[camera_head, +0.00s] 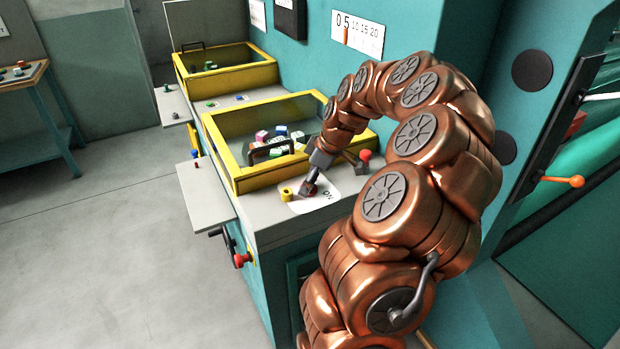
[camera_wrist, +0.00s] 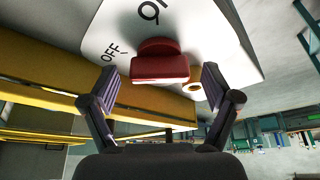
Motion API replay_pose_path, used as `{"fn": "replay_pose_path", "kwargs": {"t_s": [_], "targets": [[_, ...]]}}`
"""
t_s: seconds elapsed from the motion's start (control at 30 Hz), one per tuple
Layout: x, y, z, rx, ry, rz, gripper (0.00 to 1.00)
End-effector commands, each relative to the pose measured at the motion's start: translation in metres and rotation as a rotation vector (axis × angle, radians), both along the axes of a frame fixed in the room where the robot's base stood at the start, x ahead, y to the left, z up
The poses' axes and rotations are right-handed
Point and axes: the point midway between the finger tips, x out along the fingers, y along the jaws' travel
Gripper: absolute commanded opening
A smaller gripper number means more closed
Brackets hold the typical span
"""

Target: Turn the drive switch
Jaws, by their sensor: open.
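The drive switch is a red knob (camera_wrist: 160,68) on a white plate (camera_wrist: 215,45) lettered OFF and, partly cut off, another word, in the wrist view. Its flat grip bar runs left to right across the picture. My gripper (camera_wrist: 163,88) is open, with one finger on each side of the knob; I cannot tell whether either touches it. There the gripper largely hides the knob.
A small yellow ring-like piece (camera_head: 286,193) stands left of my gripper. A red-ball lever (camera_head: 365,155) rises to its right. Behind is a yellow-framed bin (camera_head: 236,182) with coloured blocks and a dark handle. A grey side shelf (camera_head: 205,190) juts left; the floor there is clear.

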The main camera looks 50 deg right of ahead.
Motion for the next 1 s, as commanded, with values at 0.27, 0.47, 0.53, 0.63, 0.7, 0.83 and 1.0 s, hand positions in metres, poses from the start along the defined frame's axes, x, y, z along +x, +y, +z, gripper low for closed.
{"fn": "replay_pose_path", "kwargs": {"t_s": [0.27,0.47,0.53,0.63,0.7,0.83,1.0], "targets": [[0.0000,0.0000,0.0002,0.000,0.000,0.000,0.71],[0.0000,0.0001,0.0002,0.000,0.000,0.000,0.50],[0.0000,0.0001,0.0002,0.000,0.000,0.000,0.43],[-0.0001,0.0002,0.0002,0.000,0.000,0.000,0.32],[0.0000,0.0002,0.0003,0.000,0.000,0.000,0.28],[-0.0001,0.0003,-0.0005,0.000,0.000,-0.005,0.28],[-0.0003,0.0003,-0.0028,-0.001,0.000,-0.042,0.28]]}}
